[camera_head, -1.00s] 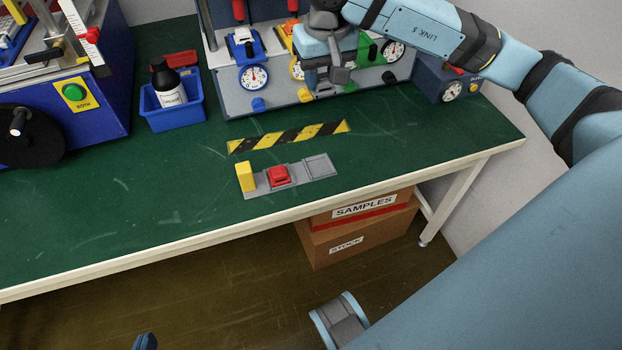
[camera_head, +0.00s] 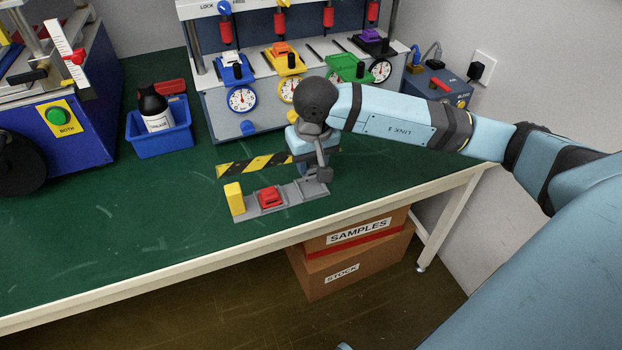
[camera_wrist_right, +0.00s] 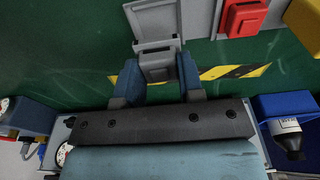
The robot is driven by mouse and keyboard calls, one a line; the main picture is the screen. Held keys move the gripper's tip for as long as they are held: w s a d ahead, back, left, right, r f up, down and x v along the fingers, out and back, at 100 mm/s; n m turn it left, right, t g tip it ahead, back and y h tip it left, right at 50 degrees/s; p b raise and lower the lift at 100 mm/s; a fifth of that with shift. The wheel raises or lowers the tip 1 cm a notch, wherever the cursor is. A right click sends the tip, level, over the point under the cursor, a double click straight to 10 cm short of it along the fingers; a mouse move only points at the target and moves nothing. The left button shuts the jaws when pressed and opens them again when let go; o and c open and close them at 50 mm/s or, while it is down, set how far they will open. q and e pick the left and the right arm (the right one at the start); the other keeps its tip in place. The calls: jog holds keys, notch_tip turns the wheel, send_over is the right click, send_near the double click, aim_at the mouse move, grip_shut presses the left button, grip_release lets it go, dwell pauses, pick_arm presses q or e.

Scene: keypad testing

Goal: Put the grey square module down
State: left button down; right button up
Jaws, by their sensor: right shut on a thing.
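The grey square module (camera_wrist_right: 158,62) is between the two fingers of my right gripper (camera_wrist_right: 160,82) in the wrist view. My right gripper (camera_head: 318,178) is shut on it, at the right end of the grey strip holder (camera_head: 252,213) on the bench. In the head view the gripper and wrist mostly hide the module. In the wrist view the module overlaps the edge of the holder's grey square place (camera_wrist_right: 172,18). I cannot tell whether it touches the holder. My left gripper is not in view.
A red square button module (camera_head: 269,196) and a yellow block (camera_head: 234,198) are on the holder, left of my gripper. Behind is yellow-black tape (camera_head: 245,165), then a test rig with coloured modules and dials (camera_head: 240,98). A blue bin (camera_head: 165,140) holds a bottle.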

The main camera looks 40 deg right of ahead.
aim_at(311, 188)
notch_tip(311, 188, down, 5)
jog(key=shift+r+b, duration=0.15)
jog(key=shift+b, duration=0.25)
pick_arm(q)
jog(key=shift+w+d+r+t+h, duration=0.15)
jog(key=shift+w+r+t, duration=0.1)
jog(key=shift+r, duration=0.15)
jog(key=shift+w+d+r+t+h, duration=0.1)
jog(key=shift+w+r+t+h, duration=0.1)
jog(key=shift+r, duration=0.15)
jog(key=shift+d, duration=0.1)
pick_arm(e)
jog(key=shift+f, duration=0.2)
jog(key=o, duration=0.9)
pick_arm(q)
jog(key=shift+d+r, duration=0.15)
pick_arm(e)
jog(key=shift+r, duration=0.15)
